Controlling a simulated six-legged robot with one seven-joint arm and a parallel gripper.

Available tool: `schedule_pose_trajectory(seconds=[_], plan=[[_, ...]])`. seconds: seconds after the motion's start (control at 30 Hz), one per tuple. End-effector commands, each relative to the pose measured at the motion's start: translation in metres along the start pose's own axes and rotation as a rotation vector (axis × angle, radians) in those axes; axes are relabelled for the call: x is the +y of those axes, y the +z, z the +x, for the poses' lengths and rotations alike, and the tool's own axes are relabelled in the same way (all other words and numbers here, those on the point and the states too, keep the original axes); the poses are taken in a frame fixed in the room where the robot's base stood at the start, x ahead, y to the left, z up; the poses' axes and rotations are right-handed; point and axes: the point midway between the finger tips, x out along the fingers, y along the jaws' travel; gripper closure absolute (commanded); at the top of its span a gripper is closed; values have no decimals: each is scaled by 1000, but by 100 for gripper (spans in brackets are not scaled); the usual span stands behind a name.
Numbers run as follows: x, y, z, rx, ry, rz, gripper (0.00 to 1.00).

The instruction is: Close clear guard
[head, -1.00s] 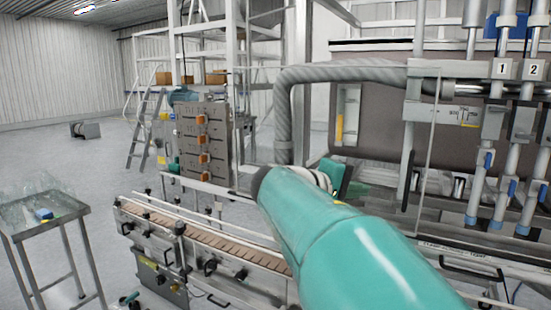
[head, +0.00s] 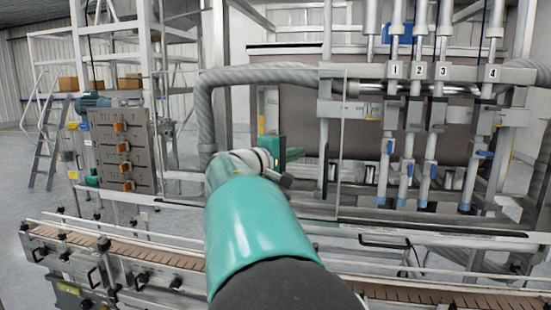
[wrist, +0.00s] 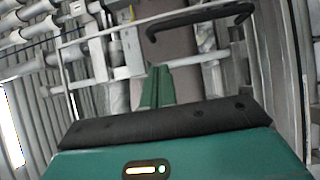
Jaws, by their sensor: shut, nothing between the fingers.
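The clear guard shows as a see-through panel with a thin pale frame (head: 343,130) at the front of the filler. A dark upright handle (head: 326,168) is near its frame edge. In the wrist view a black bar handle (wrist: 200,20) crosses the top, beyond my fingers. My gripper (head: 293,154) is left of the upright handle in the head view, apart from it in the picture; its depth is hard to judge. The green fingers (wrist: 155,84) are together and empty. How far the guard stands open is unclear.
Numbered filling nozzles (head: 430,130) stand right of the guard. A conveyor (head: 150,262) runs along the front. A thick grey hose (head: 204,115) bends down at left. A control box (head: 123,150) with orange knobs is farther left. Another black handle (head: 385,241) is low on the machine.

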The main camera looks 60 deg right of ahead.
Motion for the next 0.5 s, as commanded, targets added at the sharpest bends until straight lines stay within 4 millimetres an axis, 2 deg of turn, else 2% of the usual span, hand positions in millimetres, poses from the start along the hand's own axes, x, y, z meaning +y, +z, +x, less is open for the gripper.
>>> schedule_pose_trajectory(seconds=[0.03,0.2,0.5], plan=[[-1,1,11,-6,0,-2,100],[0,20,24,-1,0,0,100],[0,27,30,3,-1,0,100]])
